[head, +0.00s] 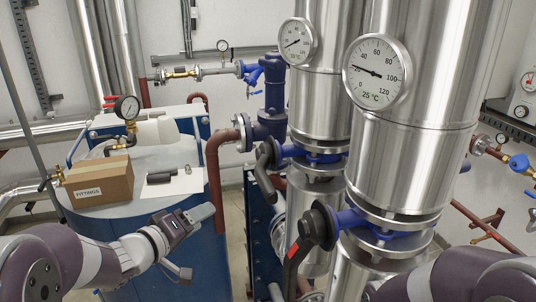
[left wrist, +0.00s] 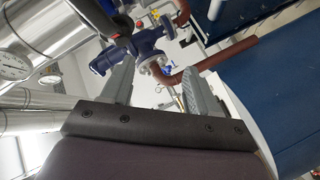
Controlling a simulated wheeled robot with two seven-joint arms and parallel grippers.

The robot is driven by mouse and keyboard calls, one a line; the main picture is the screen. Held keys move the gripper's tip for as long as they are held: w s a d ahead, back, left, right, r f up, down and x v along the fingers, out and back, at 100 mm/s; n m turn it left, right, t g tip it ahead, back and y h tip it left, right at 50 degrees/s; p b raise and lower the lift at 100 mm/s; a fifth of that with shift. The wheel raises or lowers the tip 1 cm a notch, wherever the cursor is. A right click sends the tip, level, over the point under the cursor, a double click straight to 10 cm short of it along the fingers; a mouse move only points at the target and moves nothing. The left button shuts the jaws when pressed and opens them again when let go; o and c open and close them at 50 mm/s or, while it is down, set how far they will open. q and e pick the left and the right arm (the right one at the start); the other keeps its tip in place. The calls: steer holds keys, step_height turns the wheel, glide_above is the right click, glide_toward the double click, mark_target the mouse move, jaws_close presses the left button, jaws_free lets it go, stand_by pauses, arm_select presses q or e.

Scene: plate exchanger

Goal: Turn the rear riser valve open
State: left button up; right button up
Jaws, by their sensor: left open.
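Two thick silver risers stand right of centre in the head view. The rear riser (head: 318,105) has a blue valve (head: 315,157) with a dark lever (head: 262,172) on its left side, hanging steeply downward. The front riser's blue valve (head: 355,222) has a black lever (head: 296,262) with a red mark, also pointing down. My left gripper (head: 212,212) is open and empty, left of and below the rear lever, clearly apart from it. Its two grey fingers show spread in the left wrist view (left wrist: 160,72). My right gripper is out of view; only part of my right arm shows.
A blue tank (head: 160,245) stands at left, its top holding a FITTINGS box (head: 98,181) and a dark cylinder (head: 158,178). A red-brown pipe (head: 213,175) rises between my left gripper and the rear riser. Gauges (head: 376,72) sit on the risers.

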mark_target(263, 191)
arm_select(q)
steer(key=s+d+r+n+g+h, duration=0.2)
steer(key=s+d+r+h, duration=0.1)
steer(key=d+r+h, duration=0.25)
steer(key=shift+n+h, duration=0.25)
steer(key=shift+n, duration=0.25)
steer(key=p+x, duration=0.1)
steer(key=x, duration=0.2)
steer(key=p+x, duration=0.1)
steer(key=x, duration=0.3)
steer(key=p+x, duration=0.2)
steer(key=x, duration=0.2)
steer(key=shift+d+f, duration=0.25)
steer(key=shift+f, duration=0.15)
steer(key=shift+w+d+f, duration=0.1)
steer(key=shift+w+d, duration=0.2)
steer(key=shift+d, duration=0.1)
jaws_close()
steer(key=shift+f, duration=0.1)
